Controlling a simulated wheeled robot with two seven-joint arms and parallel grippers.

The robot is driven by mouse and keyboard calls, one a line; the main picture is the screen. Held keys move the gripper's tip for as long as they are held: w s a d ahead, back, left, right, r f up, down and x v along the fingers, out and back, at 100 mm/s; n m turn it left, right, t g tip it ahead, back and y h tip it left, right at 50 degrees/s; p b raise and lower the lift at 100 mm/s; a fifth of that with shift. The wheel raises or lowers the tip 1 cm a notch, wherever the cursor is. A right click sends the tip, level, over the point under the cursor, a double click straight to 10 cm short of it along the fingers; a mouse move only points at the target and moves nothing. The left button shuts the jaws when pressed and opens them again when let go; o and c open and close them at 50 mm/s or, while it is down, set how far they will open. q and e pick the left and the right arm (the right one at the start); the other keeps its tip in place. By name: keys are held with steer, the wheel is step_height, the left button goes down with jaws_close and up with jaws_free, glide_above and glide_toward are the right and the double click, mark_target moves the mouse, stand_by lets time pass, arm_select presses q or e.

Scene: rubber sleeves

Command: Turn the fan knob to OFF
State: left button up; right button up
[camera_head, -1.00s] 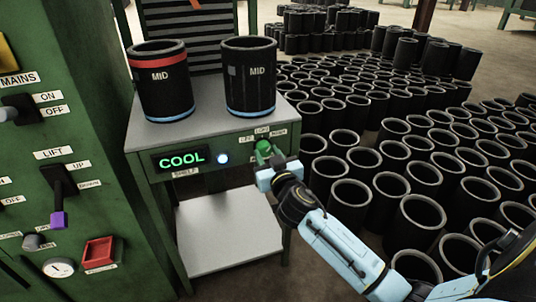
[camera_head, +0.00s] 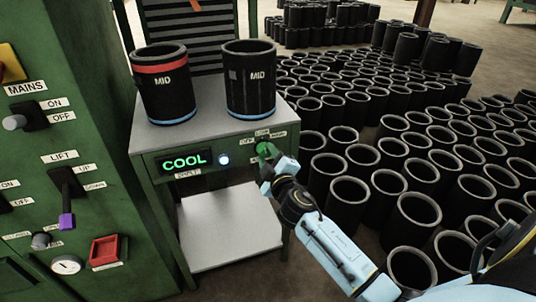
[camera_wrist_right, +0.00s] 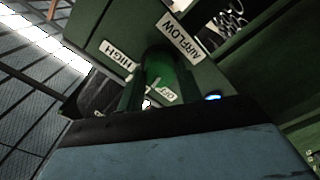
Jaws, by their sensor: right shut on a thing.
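The green fan knob (camera_head: 263,148) is on the front panel of the grey-topped stand, at its right end. The gripper hides part of the knob and some labels. Which label the knob points to cannot be told. My left gripper is not in view.
A lit COOL display (camera_head: 184,162) and a round light (camera_head: 224,160) are left of the knob. Two black MID sleeves (camera_head: 163,95) stand on the stand top (camera_head: 210,125). A green control cabinet (camera_head: 95,130) is at left. Many black sleeves (camera_head: 410,215) crowd the floor at right.

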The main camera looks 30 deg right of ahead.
steer(key=n, duration=0.2)
steer(key=shift+n+p, duration=0.3)
steer(key=shift+n, duration=0.5)
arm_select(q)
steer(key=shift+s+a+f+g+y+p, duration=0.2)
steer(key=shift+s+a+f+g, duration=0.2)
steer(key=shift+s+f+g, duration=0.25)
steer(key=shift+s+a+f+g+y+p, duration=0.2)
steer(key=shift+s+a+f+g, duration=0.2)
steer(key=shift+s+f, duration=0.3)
arm_select(e)
steer(key=shift+n, duration=1.6)
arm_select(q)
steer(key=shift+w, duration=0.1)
arm_select(e)
steer(key=o, duration=1)
steer(key=shift+s, duration=0.1)
